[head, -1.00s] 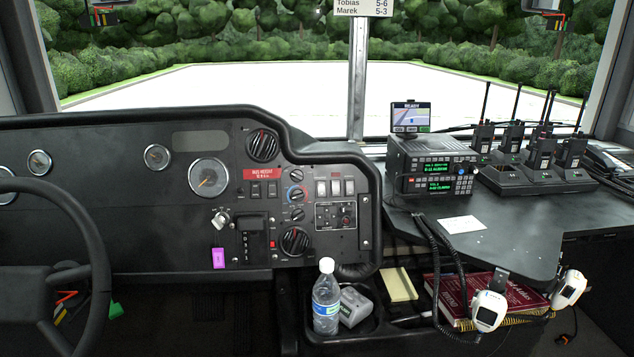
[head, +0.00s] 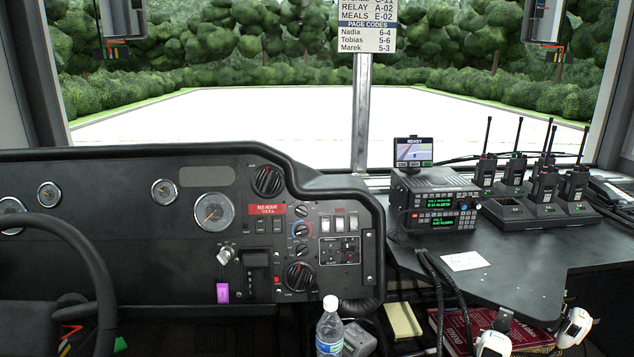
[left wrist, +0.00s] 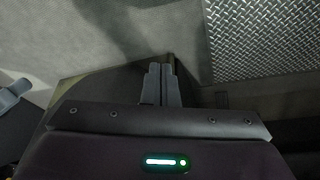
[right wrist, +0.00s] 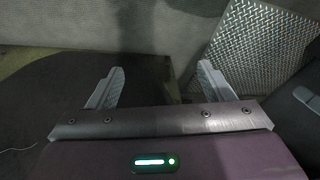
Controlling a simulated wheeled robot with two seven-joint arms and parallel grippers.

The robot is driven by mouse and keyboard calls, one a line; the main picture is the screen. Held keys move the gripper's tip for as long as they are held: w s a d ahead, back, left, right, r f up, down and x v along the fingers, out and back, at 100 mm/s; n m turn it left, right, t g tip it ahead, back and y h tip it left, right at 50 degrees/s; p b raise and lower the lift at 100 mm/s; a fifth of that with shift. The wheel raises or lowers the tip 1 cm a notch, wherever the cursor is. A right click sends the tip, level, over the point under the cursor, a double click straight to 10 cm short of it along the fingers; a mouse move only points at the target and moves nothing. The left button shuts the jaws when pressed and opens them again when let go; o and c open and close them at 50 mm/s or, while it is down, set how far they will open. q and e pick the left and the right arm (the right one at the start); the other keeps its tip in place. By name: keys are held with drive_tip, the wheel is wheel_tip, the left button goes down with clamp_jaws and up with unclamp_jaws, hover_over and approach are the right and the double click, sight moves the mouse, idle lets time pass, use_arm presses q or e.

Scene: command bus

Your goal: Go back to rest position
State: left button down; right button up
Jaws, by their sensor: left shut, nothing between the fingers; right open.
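My left gripper (left wrist: 161,84) shows in the left wrist view with its two grey fingers together and nothing between them. It is over a plain grey floor area, beside a diamond-plate metal panel. My right gripper (right wrist: 158,85) shows in the right wrist view with its fingers wide apart and empty. It too has grey surface and a diamond-plate panel beyond it. Neither gripper shows in the head view, and neither touches anything that I can see.
The head view shows the dashboard (head: 120,245), steering wheel (head: 100,275), radio (head: 436,200), charger with handheld radios (head: 530,212), water bottle (head: 329,334) and white handsets (head: 493,344). A diamond-plate panel (left wrist: 265,40) lies right of the left gripper; another view of such plate (right wrist: 262,45) is right of the right gripper.

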use_arm(q)
drive_tip(key=s+a+f+n+g+p, duration=0.1)
drive_tip(key=s+a+f+p, duration=0.3)
drive_tip(key=s+f+p, duration=0.45)
use_arm(e)
drive_tip(key=s+d+f+m+g+p, duration=0.1)
drive_tip(key=s+d+f+p, duration=0.25)
drive_tip(key=s+f, duration=0.5)
use_arm(q)
drive_tip(key=s+a+f+y+p, duration=0.1)
drive_tip(key=s+a+f+p, duration=0.1)
drive_tip(key=s, duration=0.3)
drive_tip(key=s+a+f+g+p, duration=0.1)
drive_tip(key=s+a+f+p, duration=0.1)
drive_tip(key=s+a+p, duration=0.2)
drive_tip(key=shift+s+a+n+y+p, duration=0.15)
drive_tip(key=shift+s+n+y+p, duration=0.2)
drive_tip(key=shift+s, duration=0.5)
use_arm(e)
drive_tip(key=s+d+f+g+h, duration=0.1)
drive_tip(key=s+d+f, duration=0.3)
drive_tip(key=s, duration=0.6)
drive_tip(key=d, duration=0.2)
drive_tip(key=shift+s+d+m+h, duration=0.3)
drive_tip(key=shift+d+h, duration=0.1)
